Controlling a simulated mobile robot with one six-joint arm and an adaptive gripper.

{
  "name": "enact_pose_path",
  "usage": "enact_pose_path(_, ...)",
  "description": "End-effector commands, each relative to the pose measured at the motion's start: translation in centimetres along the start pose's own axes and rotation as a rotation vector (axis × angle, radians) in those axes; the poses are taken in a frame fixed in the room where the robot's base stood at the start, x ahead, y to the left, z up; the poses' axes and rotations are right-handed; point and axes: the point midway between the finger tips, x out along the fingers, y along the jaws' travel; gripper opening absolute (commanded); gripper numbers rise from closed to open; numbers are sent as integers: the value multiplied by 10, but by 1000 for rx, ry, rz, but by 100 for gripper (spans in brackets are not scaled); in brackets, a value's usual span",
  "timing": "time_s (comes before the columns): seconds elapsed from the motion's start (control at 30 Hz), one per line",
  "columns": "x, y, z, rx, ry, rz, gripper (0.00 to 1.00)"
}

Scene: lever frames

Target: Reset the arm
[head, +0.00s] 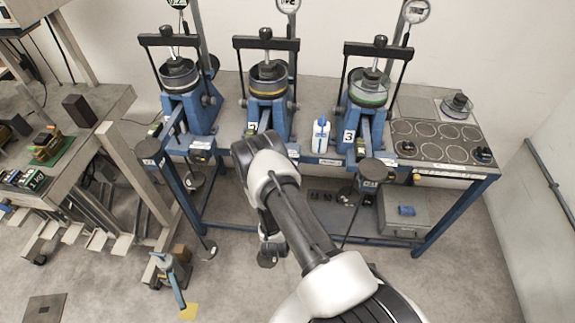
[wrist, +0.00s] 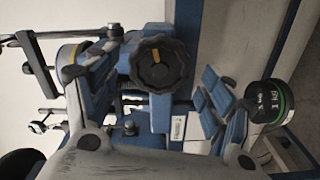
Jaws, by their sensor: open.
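My arm (head: 311,230) reaches up from the bottom right of the head view to the middle lever frame (head: 269,92). My wrist hides the gripper's fingers in that view. In the wrist view my gripper (wrist: 146,90) is open, its fingers spread left and right with nothing seen held between them. A black knob (wrist: 160,65) with a yellow mark shows beyond the fingers. The left lever frame (head: 190,108) and right lever frame (head: 366,105) stand on either side. A yellow-ringed cell sits on the middle frame, a green-ringed one on the right frame.
A black weight (wrist: 266,100) marked 1 kg is at the right of the wrist view. The blue-legged table (head: 468,172) carries a white bottle (head: 320,135) and a tray of round recesses (head: 435,139). A cluttered bench (head: 112,100) stands left. Floor is clear at lower right.

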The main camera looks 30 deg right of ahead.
Motion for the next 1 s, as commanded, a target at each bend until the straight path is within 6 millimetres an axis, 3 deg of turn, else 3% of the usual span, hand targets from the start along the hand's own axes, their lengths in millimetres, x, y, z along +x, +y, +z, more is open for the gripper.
enact_pose_path(0.2, -20, 0, 0, 0, 1, -1, 75)
enact_pose_path(0.73, -21, 1, 0, 0, 0, 0, 75)
enact_pose_path(0.83, -21, 10, -2, 0, 0, 0, 75)
enact_pose_path(1.0, -21, 43, -10, 1, 0, 1, 75)
